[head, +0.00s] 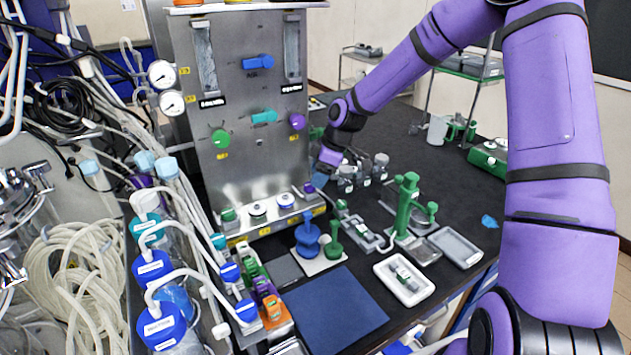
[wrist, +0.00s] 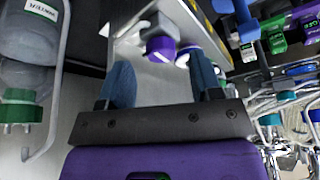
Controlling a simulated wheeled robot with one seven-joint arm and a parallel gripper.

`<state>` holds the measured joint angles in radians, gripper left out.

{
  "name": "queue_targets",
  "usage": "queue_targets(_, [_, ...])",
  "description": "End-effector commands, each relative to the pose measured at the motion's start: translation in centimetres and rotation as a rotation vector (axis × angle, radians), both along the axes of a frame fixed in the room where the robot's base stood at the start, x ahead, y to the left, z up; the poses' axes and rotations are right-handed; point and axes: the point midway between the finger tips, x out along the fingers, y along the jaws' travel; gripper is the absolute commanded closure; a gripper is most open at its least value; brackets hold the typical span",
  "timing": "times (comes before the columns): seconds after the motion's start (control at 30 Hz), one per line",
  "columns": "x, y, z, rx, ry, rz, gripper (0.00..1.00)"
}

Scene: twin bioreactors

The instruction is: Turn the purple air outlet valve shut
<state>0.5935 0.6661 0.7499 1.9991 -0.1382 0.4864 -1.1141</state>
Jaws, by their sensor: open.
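A small purple valve knob (head: 309,187) sits at the lower right end of the steel panel's bottom row. In the wrist view a purple knob (wrist: 160,47) with a pale fitting shows between my two blue fingers, a little beyond their tips. My gripper (head: 320,180) is beside the panel's lower right corner, close to the small purple knob. In the wrist view my gripper (wrist: 162,68) is open, with a clear gap between its fingers and nothing held. Another purple knob (head: 297,121) is higher on the panel. I cannot read which one is labelled air outlet.
The steel panel (head: 240,165) also carries green, teal and blue knobs. Capped bottles (head: 345,180) stand right of my gripper. A green stand (head: 407,205) and white tray (head: 404,281) are on the dark bench. Tubes and blue-capped bottles (head: 160,325) crowd the left.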

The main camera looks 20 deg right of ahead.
Motion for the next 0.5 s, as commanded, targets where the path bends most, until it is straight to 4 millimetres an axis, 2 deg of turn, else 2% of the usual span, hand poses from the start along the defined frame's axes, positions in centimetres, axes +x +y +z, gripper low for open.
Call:
queue_targets(0.2, [0.3,0.9,-2.1,-0.001,0.000,0.002,0.41])
queue_targets(0.5, [0.4,1.0,-2.5,-0.002,-0.001,-0.001,0.41])
